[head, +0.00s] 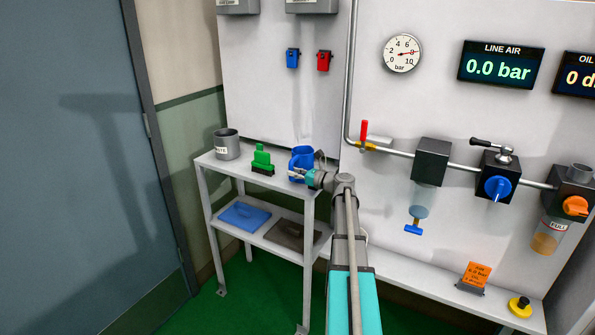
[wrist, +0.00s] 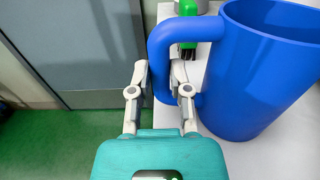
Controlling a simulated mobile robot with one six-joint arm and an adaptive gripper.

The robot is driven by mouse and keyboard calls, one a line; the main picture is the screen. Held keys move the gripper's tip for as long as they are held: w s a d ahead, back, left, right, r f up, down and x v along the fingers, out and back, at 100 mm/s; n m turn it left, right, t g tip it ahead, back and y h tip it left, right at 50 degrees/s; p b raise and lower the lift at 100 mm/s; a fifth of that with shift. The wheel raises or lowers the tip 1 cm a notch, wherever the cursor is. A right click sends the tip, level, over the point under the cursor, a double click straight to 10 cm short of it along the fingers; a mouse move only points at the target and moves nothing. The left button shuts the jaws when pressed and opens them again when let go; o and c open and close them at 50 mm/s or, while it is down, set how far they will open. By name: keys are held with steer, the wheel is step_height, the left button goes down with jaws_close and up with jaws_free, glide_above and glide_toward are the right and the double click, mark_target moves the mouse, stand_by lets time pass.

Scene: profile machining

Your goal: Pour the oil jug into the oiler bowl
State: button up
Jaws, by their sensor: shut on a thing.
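The blue oil jug (head: 301,158) is at the right end of the small shelf's top in the head view. It fills the right side of the wrist view (wrist: 258,75), upright, its open mouth at the top. My gripper (wrist: 159,78) is shut on the jug's handle, one finger on each side of it; it also shows beside the jug in the head view (head: 305,177). I cannot tell whether the jug touches the shelf. The oiler bowl (head: 546,237), clear with amber oil in it, hangs under the black unit with the orange knob, far right of my gripper.
The shelf (head: 232,171) also carries a grey waste cup (head: 227,144) and a green brush (head: 262,160). A pipe with a red-handled valve (head: 364,134), a filter (head: 431,160) and a blue-knob regulator (head: 498,187) runs along the wall. The line air display (head: 501,63) reads 0.0 bar.

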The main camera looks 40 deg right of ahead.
jaws_close()
steer(key=shift+w+r, duration=0.1)
steer(key=shift+r, duration=0.1)
steer(key=shift+r+p, duration=0.6)
steer(key=shift+p, duration=0.2)
steer(key=shift+r, duration=0.2)
steer(key=shift+p, duration=0.3)
steer(key=shift+r+p, duration=1.45)
steer(key=shift+r, duration=0.1)
